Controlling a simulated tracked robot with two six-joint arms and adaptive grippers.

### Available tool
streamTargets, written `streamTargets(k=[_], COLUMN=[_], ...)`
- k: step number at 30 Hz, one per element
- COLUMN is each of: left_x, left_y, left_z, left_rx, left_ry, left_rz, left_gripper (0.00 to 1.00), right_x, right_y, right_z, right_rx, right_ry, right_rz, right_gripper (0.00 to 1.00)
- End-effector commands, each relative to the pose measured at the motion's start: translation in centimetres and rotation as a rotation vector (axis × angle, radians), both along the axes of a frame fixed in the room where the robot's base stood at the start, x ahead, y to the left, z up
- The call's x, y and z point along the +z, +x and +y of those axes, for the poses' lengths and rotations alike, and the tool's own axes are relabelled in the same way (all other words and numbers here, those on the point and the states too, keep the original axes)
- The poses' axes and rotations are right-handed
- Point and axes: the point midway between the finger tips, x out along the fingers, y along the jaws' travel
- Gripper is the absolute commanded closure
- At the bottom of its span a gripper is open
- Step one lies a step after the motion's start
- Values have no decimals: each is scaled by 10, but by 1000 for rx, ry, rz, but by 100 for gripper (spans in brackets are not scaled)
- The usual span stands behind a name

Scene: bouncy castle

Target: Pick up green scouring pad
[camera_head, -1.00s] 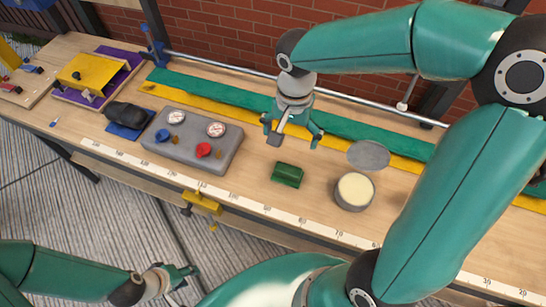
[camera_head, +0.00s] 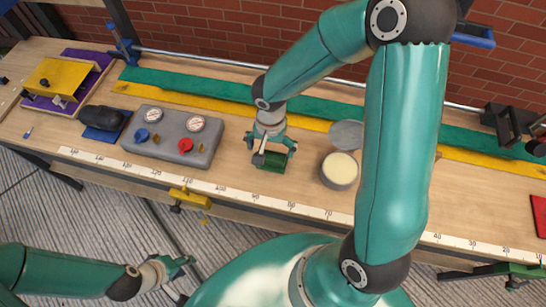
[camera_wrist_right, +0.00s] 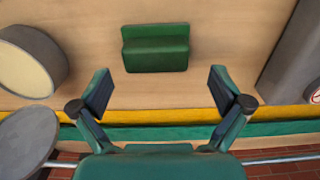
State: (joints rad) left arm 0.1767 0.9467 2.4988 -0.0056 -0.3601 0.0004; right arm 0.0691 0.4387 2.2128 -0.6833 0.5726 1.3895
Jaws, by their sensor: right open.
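The green scouring pad (camera_head: 271,161) lies on the wooden bench, partly hidden behind my right gripper in the head view. In the right wrist view the pad (camera_wrist_right: 155,48) is whole, lying beyond the fingertips and roughly centred between them. My right gripper (camera_head: 270,150) is open and empty above the pad; its spread fingers also show in the right wrist view (camera_wrist_right: 160,88). I cannot tell the exact height over the pad. My left gripper (camera_head: 186,270) is away from the bench at the lower left, and its finger opening is too small to tell.
A round tin (camera_head: 340,171) with pale contents stands right of the pad, its grey lid (camera_head: 347,134) behind it. A grey gauge box (camera_head: 172,137) is to the left. Yellow (camera_head: 230,116) and green (camera_head: 200,89) strips run along the back. Bare bench lies in front of the pad.

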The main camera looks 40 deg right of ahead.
Motion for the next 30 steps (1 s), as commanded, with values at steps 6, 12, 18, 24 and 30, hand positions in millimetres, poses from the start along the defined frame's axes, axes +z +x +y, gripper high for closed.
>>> streamTargets(k=[6,12,18,24,30], left_x=[4,4,4,4,4], left_y=[0,0,0,0,0], left_z=[0,0,0,0,0], left_rx=[0,0,0,0,0], left_ry=[0,0,0,0,0], left_rz=[0,0,0,0,0], left_gripper=[60,60,60,60,60], right_x=[-32,-40,-40,-40,-39], right_y=[-5,-4,-4,-4,-4], right_z=[-1,-1,-1,-1,-1], right_rx=[2,0,0,1,1], right_ry=[0,1,1,1,1], right_rz=[5,1,1,1,1], right_gripper=[0,0,10,43,58])
